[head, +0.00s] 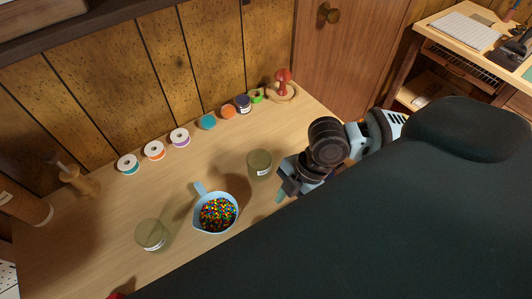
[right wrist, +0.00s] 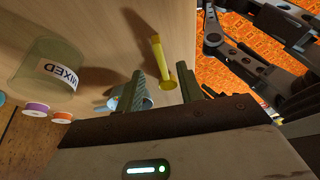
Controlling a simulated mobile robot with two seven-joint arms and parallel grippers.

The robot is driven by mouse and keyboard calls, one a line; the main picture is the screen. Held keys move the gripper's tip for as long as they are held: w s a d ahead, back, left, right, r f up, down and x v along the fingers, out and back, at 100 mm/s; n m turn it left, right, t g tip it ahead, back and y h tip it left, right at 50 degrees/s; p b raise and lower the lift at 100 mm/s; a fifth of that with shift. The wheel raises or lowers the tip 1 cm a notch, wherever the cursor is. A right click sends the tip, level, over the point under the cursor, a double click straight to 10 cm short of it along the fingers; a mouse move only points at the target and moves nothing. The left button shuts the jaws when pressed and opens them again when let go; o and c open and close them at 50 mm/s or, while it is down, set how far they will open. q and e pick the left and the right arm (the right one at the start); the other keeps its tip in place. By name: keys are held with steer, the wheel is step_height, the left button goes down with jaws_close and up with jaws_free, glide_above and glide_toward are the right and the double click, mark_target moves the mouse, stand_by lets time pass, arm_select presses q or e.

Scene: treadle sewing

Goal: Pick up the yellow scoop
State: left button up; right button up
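The yellow scoop (right wrist: 161,62) shows in the right wrist view, with its long handle pointing up the picture and its round end lower down. It appears between and just beyond the fingers of my right gripper (right wrist: 163,80). These fingers are apart, with a gap on both sides of the scoop, and I see no grip on it. In the head view my right gripper (head: 287,184) is low over the table's front edge, right of a clear jar. The scoop is not visible there. My left gripper does not show clearly in either view.
A light blue jug (head: 201,190) of coloured beads stands mid-table, with clear jars (head: 260,162) (head: 151,235) on either side. A jar labelled MIXED (right wrist: 45,60) is near the right gripper.

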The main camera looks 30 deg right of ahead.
steer(key=shift+x, duration=2.6)
steer(key=shift+a, duration=0.15)
steer(key=shift+c, duration=0.5)
steer(key=shift+r, duration=0.1)
jaws_close()
